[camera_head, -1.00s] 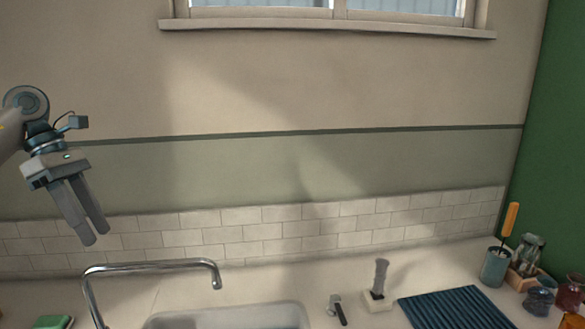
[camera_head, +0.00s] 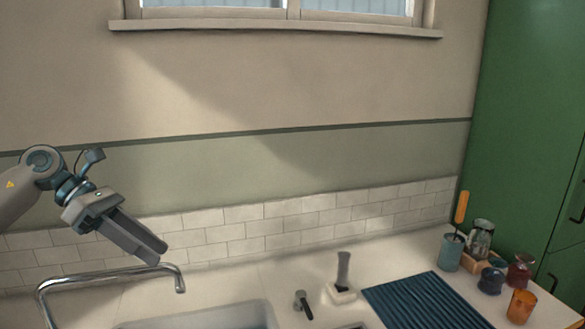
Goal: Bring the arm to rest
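My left arm comes in from the left edge, and its gripper (camera_head: 154,252) hangs in the air in front of the tiled wall, just above the chrome tap (camera_head: 110,272). Its grey fingers point down and to the right. They overlap from this side, so I cannot tell how far apart they are. No object shows between them. My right gripper is not in view.
The sink (camera_head: 205,318) is below the tap. A white holder with a grey handle (camera_head: 343,270) stands by a blue ribbed mat (camera_head: 425,303). A teal cup (camera_head: 450,252) with an orange-handled tool, jars and an amber glass (camera_head: 521,306) stand at the right.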

